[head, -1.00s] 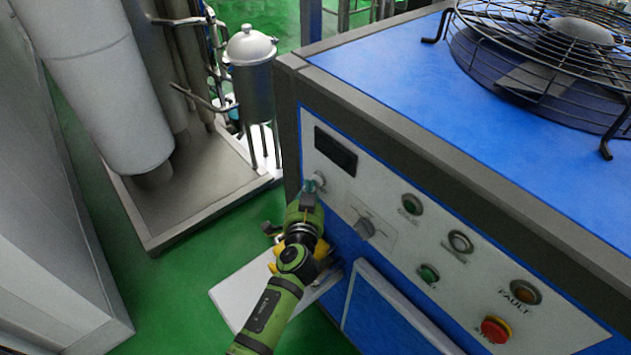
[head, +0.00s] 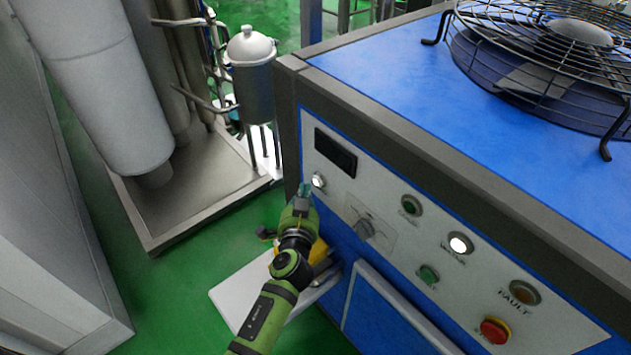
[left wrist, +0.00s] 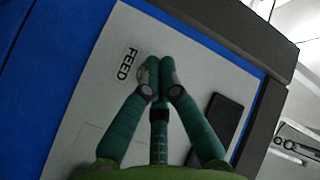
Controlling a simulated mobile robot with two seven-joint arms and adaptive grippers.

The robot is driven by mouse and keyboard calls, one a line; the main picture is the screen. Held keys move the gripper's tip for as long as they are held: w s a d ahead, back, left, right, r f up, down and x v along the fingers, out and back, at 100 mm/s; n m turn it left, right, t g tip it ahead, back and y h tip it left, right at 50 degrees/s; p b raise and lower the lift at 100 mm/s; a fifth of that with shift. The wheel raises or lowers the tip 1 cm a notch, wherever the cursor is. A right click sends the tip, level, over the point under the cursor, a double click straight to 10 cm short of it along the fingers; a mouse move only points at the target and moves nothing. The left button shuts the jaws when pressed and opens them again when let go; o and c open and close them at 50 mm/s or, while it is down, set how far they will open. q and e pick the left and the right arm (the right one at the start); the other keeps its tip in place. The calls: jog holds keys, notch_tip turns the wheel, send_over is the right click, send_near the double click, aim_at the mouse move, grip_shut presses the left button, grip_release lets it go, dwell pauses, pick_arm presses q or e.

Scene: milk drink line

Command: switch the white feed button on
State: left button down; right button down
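The white feed button (head: 318,181) is on the light control panel (head: 385,222), just below the dark display (head: 335,151), and it glows white. In the left wrist view the FEED label (left wrist: 125,64) is readable on the panel, and the button is mostly hidden behind my fingertips. My left gripper (head: 304,191) has its green fingertips together and nothing between them. My right gripper is not in view.
A caged fan (head: 578,35) tops the blue cabinet.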

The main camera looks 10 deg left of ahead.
pick_arm(q)
jog(key=shift+s+a+p, duration=0.25)
jog(key=shift+s+a, duration=0.7)
jog(key=shift+s, duration=0.25)
jog(key=shift+s+a+p, duration=0.25)
jog(key=shift+s+a, duration=0.65)
jog(key=shift+s, duration=0.25)
